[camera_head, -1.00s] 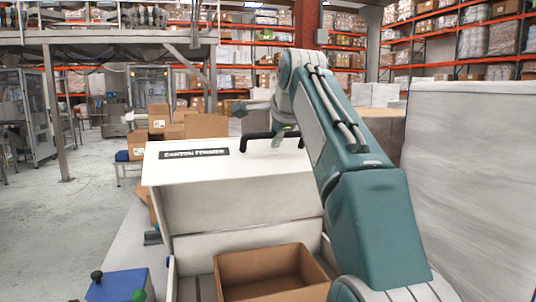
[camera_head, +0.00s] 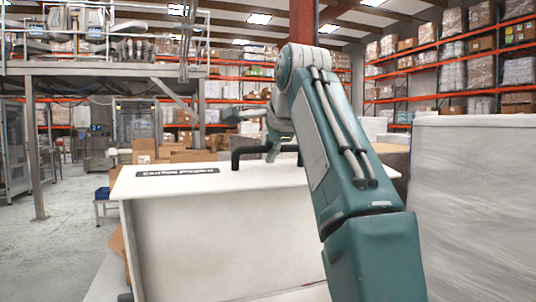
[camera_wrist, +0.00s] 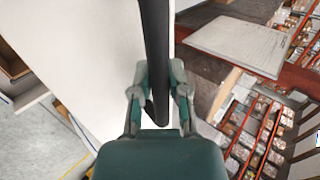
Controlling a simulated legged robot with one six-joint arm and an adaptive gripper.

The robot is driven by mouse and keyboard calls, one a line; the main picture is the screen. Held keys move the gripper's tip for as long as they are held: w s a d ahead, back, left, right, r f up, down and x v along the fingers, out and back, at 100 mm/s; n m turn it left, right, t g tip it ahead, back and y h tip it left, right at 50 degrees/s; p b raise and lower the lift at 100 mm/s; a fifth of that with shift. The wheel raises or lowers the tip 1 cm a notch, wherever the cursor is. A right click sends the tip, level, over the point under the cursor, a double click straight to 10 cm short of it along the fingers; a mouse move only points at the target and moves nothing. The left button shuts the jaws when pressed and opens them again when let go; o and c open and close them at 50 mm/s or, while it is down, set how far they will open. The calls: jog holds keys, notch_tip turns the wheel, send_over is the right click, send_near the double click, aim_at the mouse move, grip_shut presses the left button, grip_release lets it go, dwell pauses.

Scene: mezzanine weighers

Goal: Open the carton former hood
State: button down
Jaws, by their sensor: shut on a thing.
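The carton former hood (camera_head: 220,240) is a large white box-shaped cover with a dark label on its top, at the lower middle of the head view. Its pale surface also shows in the wrist view (camera_wrist: 95,60). A black bar handle (camera_head: 238,157) stands at the top's far side. My gripper (camera_wrist: 157,95) is shut on this handle (camera_wrist: 155,40), with one finger on each side of the bar. In the head view my arm hides part of the handle and the hood's right side. The hood's lower edge and the inside of the machine are not clearly visible.
A tall pale wrapped block (camera_head: 465,210) stands close on the right of my arm. Cardboard boxes (camera_head: 145,150) sit behind the hood. A mezzanine post (camera_head: 34,160) rises at the left. The grey floor (camera_head: 65,250) is clear at the left.

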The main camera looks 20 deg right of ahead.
jog(key=shift+r, duration=0.1)
jog(key=c, duration=0.6)
grip_release()
jog(key=shift+s, duration=0.1)
jog(key=shift+v, duration=1.45)
jog(key=s, duration=1.2)
jog(key=shift+w, duration=0.1)
